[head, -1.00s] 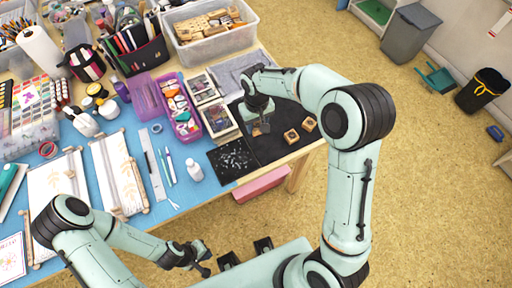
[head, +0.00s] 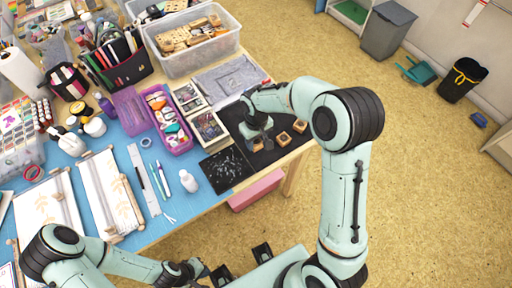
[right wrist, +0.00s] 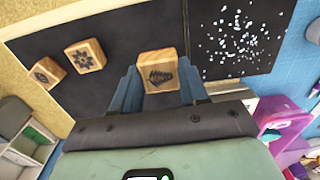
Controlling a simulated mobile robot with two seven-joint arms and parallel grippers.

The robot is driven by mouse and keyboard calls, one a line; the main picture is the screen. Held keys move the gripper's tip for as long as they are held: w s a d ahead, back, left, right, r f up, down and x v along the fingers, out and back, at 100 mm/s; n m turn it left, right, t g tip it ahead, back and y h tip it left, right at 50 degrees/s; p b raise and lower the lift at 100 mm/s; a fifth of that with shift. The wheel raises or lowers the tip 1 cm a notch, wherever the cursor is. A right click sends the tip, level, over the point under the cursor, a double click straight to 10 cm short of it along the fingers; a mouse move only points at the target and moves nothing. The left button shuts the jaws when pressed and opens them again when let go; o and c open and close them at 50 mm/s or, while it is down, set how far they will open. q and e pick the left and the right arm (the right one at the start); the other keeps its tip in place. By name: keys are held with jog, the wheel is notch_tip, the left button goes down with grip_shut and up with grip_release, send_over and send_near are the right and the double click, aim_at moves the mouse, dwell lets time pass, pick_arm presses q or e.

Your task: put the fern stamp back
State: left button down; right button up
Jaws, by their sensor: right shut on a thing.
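The fern stamp (right wrist: 160,71) is a small wooden block with a dark fern on its face. In the right wrist view it sits between the two fingertips of my right gripper (right wrist: 161,88), which is shut on it. In the head view my right gripper (head: 258,138) is low over the black mat (head: 268,157), and the fern stamp is mostly hidden beneath it. I cannot tell whether the block touches the mat. My left gripper (head: 203,272) is away from the table's things, near the front edge; its jaw opening is unclear.
Two other wooden stamps, one with a flower (right wrist: 85,56) and one with a leaf-like mark (right wrist: 47,73), lie on the mat beside it. A speckled black sheet (head: 227,168), picture-topped boxes (head: 209,128) and a purple tray (head: 184,143) are to the left.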

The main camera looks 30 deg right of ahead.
aim_at(256, 148)
notch_tip(256, 148, down, 5)
jog(key=shift+f, duration=0.1)
dwell(0.4)
jog(key=shift+f, duration=0.15)
jog(key=o, duration=1)
jog(key=shift+c, duration=0.2)
jog(key=shift+r, duration=0.2)
